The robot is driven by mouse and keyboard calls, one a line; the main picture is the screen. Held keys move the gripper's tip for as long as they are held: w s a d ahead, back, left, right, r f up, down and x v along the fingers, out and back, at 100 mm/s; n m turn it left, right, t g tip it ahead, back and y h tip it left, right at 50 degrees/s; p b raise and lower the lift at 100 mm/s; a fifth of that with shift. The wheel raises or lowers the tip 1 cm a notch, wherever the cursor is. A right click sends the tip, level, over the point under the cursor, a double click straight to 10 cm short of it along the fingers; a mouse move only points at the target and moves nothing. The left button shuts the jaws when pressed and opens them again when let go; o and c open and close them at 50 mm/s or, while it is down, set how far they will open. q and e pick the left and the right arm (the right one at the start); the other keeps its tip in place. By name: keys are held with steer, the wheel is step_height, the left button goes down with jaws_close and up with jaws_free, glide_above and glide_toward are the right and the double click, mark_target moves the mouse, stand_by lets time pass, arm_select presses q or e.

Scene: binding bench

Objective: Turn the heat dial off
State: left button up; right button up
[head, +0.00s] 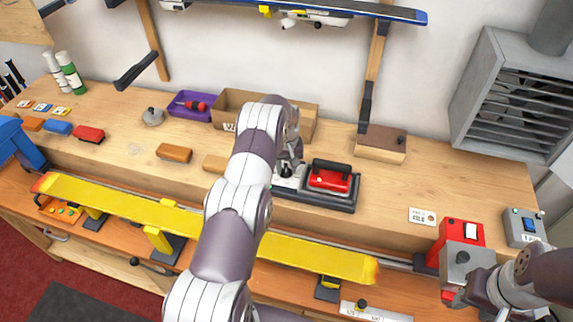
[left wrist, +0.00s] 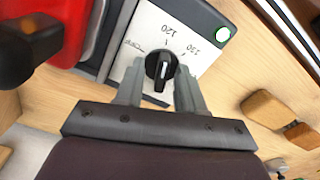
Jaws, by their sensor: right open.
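The heat dial (left wrist: 160,68) is a black knob with a white line, on a pale panel with printed numbers including 120 and 130. In the left wrist view its line points toward my gripper. My left gripper (left wrist: 160,92) has one finger on each side of the knob, close against it, and appears shut on it. In the head view my left gripper (head: 290,165) is over the left end of the dark iron base (head: 318,198), and my arm hides part of it. My right gripper (head: 480,288) is at the lower right, away from the dial; its fingers are hard to make out.
A red iron (head: 330,178) with a black handle rests right beside the dial panel. A green light (left wrist: 223,34) shows on the dark base. A yellow ski (head: 310,256) runs along the bench front. A cardboard box (head: 235,103) and a purple tray (head: 185,112) stand behind.

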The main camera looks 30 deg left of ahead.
arm_select(q)
steer(key=shift+a, duration=0.1)
steer(key=shift+c, duration=0.3)
steer(key=shift+a, duration=0.1)
jaws_close()
steer(key=shift+f, duration=0.1)
steer(key=shift+f+n+b, duration=0.1)
steer(key=shift+n+b, duration=0.3)
steer(key=shift+b, duration=0.3)
steer(key=n+b, duration=0.4)
steer(key=shift+f, duration=0.1)
steer(key=n+b, duration=0.2)
steer(key=n, duration=0.1)
steer(key=shift+n+b, duration=0.3)
steer(key=shift+r+n+b, duration=0.15)
steer(key=shift+n+b, duration=0.15)
steer(key=shift+n, duration=0.6)
steer(key=shift+r+n+b, duration=0.15)
steer(key=shift+n+b, duration=0.15)
steer(key=shift+n, duration=0.6)
